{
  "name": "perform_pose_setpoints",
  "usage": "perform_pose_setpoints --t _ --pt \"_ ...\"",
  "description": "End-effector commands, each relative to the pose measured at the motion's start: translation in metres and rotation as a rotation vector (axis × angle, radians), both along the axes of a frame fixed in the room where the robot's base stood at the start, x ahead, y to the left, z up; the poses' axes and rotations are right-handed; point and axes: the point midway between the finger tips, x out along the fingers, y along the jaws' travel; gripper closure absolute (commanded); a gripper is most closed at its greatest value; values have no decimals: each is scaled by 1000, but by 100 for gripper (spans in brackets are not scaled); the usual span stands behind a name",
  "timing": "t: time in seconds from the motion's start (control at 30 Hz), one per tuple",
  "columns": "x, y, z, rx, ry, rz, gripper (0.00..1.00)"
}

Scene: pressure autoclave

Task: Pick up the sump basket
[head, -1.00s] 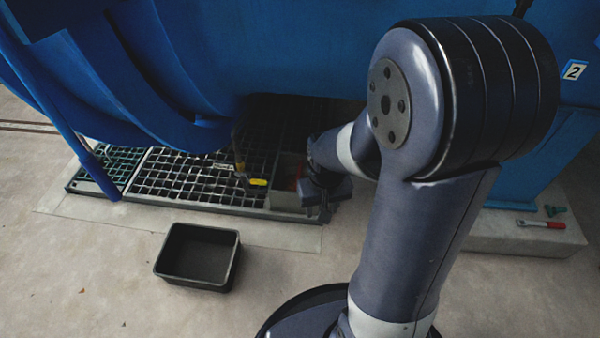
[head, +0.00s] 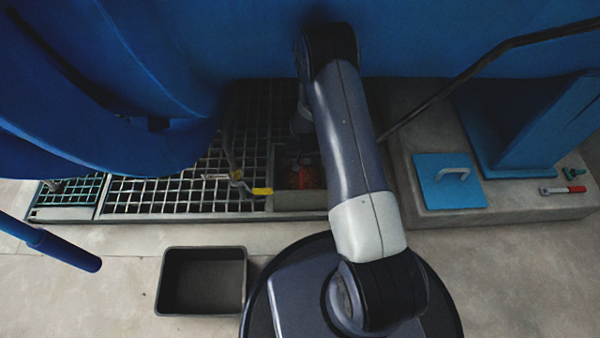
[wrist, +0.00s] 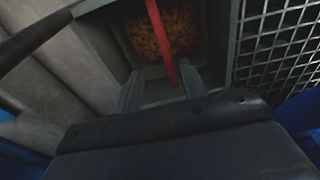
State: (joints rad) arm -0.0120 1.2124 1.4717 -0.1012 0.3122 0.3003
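The sump basket sits in a rectangular pit. In the wrist view its red handle bar (wrist: 161,35) runs across the opening, with brown debris (wrist: 165,28) below. In the head view a red part of the basket (head: 308,173) shows in the pit beside my arm. My gripper (wrist: 160,88) is open, its two grey fingers apart and pointing at the pit. The near end of the red bar appears between the fingers; I cannot tell whether they touch it. In the head view my arm hides most of the gripper.
Metal grating (head: 170,180) lies left of the pit, with a yellow-handled valve (head: 260,190) at its edge. A black tray (head: 203,282) stands on the floor in front. A blue lid with a handle (head: 450,182) and a red-handled tool (head: 563,189) lie on the concrete plinth. The blue vessel overhangs.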

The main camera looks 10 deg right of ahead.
Motion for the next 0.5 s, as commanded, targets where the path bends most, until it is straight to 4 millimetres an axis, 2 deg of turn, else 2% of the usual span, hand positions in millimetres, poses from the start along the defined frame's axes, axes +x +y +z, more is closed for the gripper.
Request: perform_pose_setpoints --t 0.17,0.4,0.5 --pt "2 0 -16 0 0 -2 60" --pt "8 -1 -54 0 1 -2 60" --pt "10 -1 -62 0 0 -2 60"
